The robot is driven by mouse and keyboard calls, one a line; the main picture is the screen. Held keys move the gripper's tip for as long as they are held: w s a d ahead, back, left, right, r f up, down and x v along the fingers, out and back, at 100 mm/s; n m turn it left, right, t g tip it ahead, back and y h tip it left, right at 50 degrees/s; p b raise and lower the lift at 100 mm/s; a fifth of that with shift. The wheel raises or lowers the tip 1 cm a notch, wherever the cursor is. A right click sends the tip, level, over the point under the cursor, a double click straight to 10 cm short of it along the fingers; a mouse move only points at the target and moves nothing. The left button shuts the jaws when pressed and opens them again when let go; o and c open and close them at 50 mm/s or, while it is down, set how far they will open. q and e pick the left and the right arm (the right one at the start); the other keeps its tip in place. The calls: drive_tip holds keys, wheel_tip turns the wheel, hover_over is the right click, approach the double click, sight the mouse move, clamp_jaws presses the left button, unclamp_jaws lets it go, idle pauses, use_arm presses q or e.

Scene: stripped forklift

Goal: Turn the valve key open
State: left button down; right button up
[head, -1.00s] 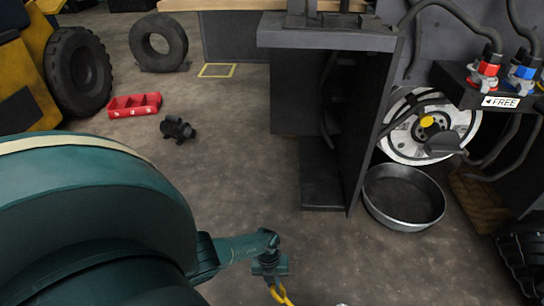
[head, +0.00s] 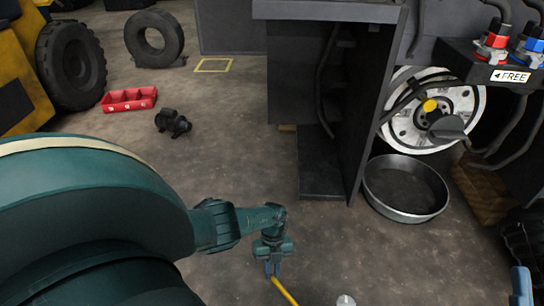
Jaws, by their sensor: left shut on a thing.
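My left gripper (head: 272,268) points down at the bottom middle and is shut on a slim yellow piece (head: 286,292), seemingly the valve key. Most of this piece is cut off by the lower edge, so I cannot tell what it touches. A valve block (head: 462,90) at the upper right carries a red valve fitting (head: 493,42), a blue one (head: 530,46) and a white "FREE" label with a left arrow. My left gripper is well below and left of this block. A light blue piece at the lower right edge may be part of my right gripper (head: 522,286); its jaws do not show.
A dark upright panel (head: 365,110) stands between my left arm and a white wheel (head: 405,128). A metal pan (head: 378,207) lies on the floor before it. A red tray (head: 130,100), a dark pump-like part (head: 172,123) and tyres (head: 155,38) are at left. The middle floor is clear.

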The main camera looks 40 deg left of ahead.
use_arm(q)
drive_tip(key=shift+s, duration=0.1)
drive_tip(key=c, duration=1.4)
unclamp_jaws()
